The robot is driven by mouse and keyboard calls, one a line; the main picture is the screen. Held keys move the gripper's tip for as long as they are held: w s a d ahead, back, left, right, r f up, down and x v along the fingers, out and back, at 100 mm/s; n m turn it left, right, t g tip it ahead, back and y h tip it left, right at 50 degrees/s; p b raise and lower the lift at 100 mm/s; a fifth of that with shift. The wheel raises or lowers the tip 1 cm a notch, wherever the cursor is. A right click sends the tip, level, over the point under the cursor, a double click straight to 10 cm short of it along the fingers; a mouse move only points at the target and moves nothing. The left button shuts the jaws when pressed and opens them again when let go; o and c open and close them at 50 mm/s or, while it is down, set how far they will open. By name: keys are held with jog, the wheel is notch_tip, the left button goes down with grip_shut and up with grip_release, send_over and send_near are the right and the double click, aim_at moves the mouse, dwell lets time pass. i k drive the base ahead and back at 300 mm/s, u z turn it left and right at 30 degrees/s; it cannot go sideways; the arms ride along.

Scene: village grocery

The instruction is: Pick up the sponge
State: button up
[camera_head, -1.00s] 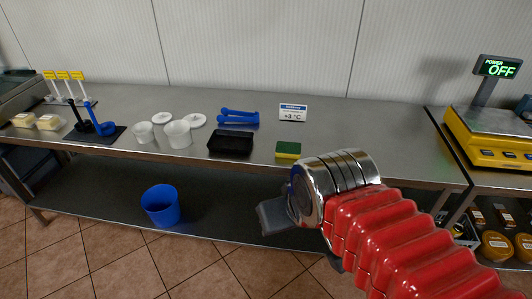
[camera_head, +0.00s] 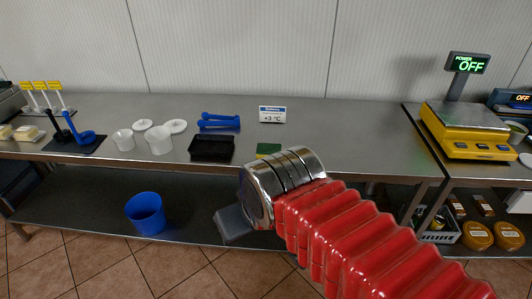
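The sponge (camera_head: 268,148) lies on the steel counter, near its front edge. Its green top shows; its lower part is hidden behind my arm's chrome wrist. My gripper (camera_head: 232,224) is at the end of my red-sleeved arm, in front of the counter and lower in the picture than the sponge. Only a grey finger part shows, and the rest is hidden by the wrist, so I cannot tell whether it is open or shut.
A black tray (camera_head: 212,147), blue tongs (camera_head: 219,121), white tubs (camera_head: 159,139) and a temperature sign (camera_head: 272,114) stand around the sponge. A yellow scale (camera_head: 470,131) is at right. A blue bucket (camera_head: 146,214) is on the lower shelf (camera_head: 85,203).

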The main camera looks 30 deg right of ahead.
aim_at(264, 150)
jog(key=z, duration=0.1)
jog(key=i, duration=1)
jog(key=u, duration=0.1)
